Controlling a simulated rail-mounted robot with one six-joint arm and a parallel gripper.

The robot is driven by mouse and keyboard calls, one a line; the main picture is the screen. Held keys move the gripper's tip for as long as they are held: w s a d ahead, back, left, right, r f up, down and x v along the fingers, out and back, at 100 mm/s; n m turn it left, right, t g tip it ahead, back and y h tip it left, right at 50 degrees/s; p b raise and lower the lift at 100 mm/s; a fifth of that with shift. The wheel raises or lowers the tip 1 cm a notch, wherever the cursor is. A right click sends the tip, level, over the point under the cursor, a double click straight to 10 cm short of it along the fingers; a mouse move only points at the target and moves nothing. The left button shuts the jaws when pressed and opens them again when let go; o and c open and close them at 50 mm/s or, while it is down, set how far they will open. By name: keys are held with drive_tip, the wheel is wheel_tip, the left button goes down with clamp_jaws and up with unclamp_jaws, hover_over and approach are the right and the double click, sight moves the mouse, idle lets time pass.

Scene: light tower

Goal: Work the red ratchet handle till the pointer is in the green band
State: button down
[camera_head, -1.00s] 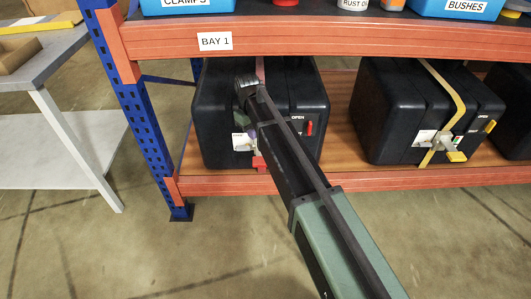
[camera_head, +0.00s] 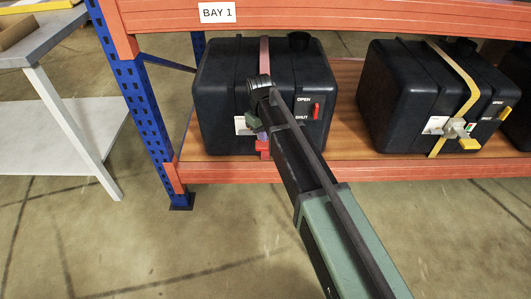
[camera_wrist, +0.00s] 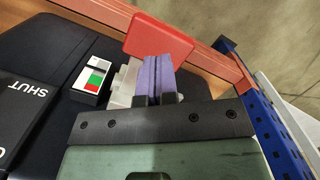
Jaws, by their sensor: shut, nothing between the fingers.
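The red ratchet handle (camera_head: 262,146) sits low on the front of a black case with a red strap (camera_head: 218,100). In the wrist view the red handle (camera_wrist: 165,32) lies just beyond my fingertips. My gripper (camera_wrist: 158,60) has purple fingers, shut together and empty, with their tips at the handle's near edge. I cannot tell whether they touch it. My gripper (camera_head: 259,132) partly hides the case front in the head view. A small gauge (camera_wrist: 93,82) with white, green and red areas lies left of the fingers. I cannot make out its pointer position for sure.
A red lever (camera_head: 316,111) sits between OPEN and SHUT labels on the same case. A similar black case with a yellow strap (camera_head: 390,95) stands to the right. The orange shelf edge (camera_head: 230,172) and blue upright (camera_head: 140,105) are close by.

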drive_tip(key=shift+s+f+b, duration=0.1)
drive_tip(key=shift+f+b, duration=0.3)
drive_tip(key=shift+f, duration=0.5)
wheel_tip(320, 180, down, 4)
drive_tip(key=b, duration=0.4)
drive_tip(key=shift+f, duration=0.25)
drive_tip(key=shift+r, duration=0.45)
drive_tip(key=shift+w+a+r+p, duration=0.25)
drive_tip(key=shift+w+a+p, duration=0.1)
drive_tip(key=shift+w+a, duration=0.2)
drive_tip(key=shift+w+a+r+p, duration=0.25)
drive_tip(key=shift+w+a+p, duration=0.15)
drive_tip(key=shift+w, duration=0.25)
drive_tip(key=shift+r, duration=0.1)
wheel_tip(320, 180, up, 11)
drive_tip(key=p, duration=1.1)
hover_over(264, 146)
drive_tip(key=w+a, duration=0.3)
drive_tip(key=w, duration=0.2)
drive_tip(key=shift+s+d+f, duration=0.15)
drive_tip(key=shift+f, duration=0.05)
